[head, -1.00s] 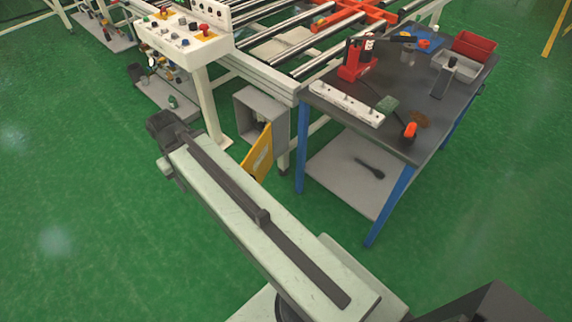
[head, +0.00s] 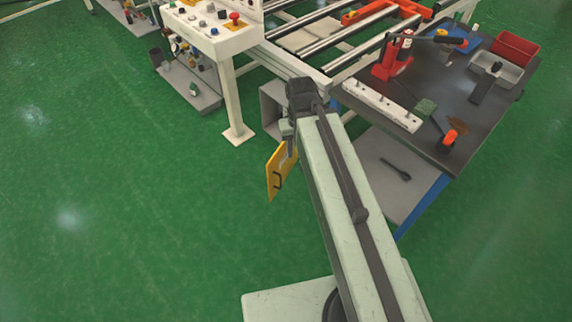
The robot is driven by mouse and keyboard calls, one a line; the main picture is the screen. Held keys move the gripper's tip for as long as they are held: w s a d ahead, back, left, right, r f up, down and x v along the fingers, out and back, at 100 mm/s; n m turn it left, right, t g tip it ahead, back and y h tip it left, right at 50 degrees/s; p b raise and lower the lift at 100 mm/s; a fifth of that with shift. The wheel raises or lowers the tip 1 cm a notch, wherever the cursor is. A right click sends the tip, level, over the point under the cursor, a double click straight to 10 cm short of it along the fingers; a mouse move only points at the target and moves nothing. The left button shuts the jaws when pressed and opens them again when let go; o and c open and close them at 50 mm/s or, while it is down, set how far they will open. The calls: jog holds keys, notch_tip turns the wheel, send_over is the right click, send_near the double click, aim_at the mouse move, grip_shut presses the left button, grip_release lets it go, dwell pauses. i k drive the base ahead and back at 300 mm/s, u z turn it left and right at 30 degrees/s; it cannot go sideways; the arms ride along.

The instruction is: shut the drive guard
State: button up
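The drive guard is a yellow panel (head: 275,174) with a dark handle on the side facing me. It stands open, swung out from a grey box (head: 271,108) under the corner of the roller frame. My arm reaches up from the lower right, and its dark end joint lies in front of the box and hides much of its opening. A small grey part of my gripper (head: 287,130) shows below that joint, close to the panel's upper edge. I cannot tell whether it touches the panel. The fingers are hidden.
A blue-legged workbench (head: 455,115) with tools stands close to the right of my arm. A white control console (head: 215,35) on a post stands to the left. A low grey platform (head: 190,88) lies behind it. The green floor at left is clear.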

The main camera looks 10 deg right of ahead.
aim_at(280, 166)
jog(key=z, duration=0.05)
jog(key=i, duration=1)
jog(key=z, duration=0.75)
jog(key=k, duration=1.75)
jog(key=u, duration=1.4)
jog(key=i, duration=1.05)
jog(key=z, duration=0.05)
